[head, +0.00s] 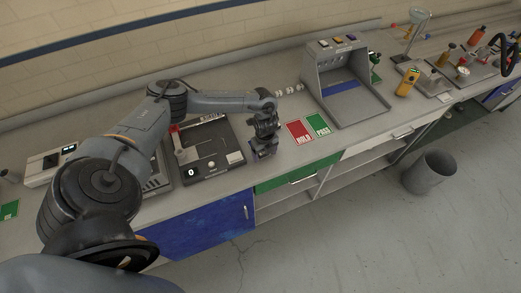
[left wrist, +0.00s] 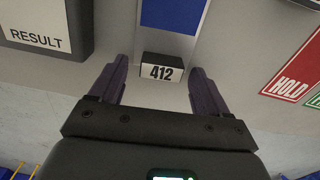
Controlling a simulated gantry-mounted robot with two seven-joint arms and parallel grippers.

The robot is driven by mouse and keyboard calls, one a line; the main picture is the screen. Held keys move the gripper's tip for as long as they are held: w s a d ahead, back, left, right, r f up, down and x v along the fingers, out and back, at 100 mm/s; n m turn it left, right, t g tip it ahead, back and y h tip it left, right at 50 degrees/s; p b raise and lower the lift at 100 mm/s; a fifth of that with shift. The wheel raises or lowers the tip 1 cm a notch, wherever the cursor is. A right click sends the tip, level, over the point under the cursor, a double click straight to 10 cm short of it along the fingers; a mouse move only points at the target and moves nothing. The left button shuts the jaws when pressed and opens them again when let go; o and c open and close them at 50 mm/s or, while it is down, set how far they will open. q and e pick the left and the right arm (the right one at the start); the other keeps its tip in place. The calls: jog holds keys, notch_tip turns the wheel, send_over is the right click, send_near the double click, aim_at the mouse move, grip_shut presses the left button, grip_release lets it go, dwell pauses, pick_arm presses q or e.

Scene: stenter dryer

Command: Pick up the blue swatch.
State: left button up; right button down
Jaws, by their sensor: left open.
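A flat blue patch, which looks like the blue swatch (left wrist: 173,14), shows at the top of the left wrist view and is cut off by the picture edge. A dark block with a white "412" label (left wrist: 161,72) sits at its near end. My left gripper (left wrist: 160,72) is open, with one finger on each side of the "412" block; I cannot tell if they touch it. In the head view my left gripper (head: 263,152) points down over the bench, between the black tester and the red card, and hides the swatch there. My right gripper is not in view.
A black tester (head: 222,161) stands left of the gripper. A red HOLD card (head: 300,132) and green PASS card (head: 318,124) lie to its right. Beyond them is a grey booth (head: 360,109) with a blue strip (head: 338,87). The bench front edge is close.

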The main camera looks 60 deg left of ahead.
pick_arm(q)
jog(key=c, duration=1.1)
jog(key=shift+c, duration=0.2)
